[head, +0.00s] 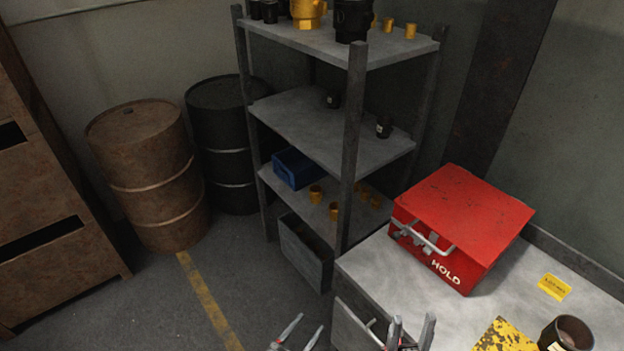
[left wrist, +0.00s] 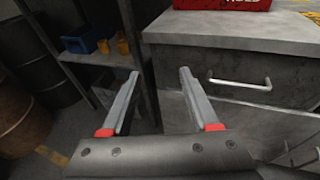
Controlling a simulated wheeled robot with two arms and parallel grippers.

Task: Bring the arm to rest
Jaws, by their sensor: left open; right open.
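My left gripper (head: 303,329) is at the bottom edge of the head view, its two fingers apart with nothing between them. In the left wrist view its fingers (left wrist: 160,74) are spread and empty, in front of the gap between the shelf rack and the grey drawer cabinet (left wrist: 215,62). My right gripper (head: 412,328) is also at the bottom edge of the head view, right of the left one, with its fingers apart. It is by the front of the grey bench (head: 365,262), and no object shows between its fingers. Most of both arms is out of view.
A red HOLD box (head: 465,220), a yellow tag (head: 554,287) and a dark cup (head: 566,335) are on the bench. The grey shelf rack (head: 352,150) holds small parts and a blue bin (head: 297,168). Drums (head: 150,170) stand at left. The floor (head: 160,310) in front is clear.

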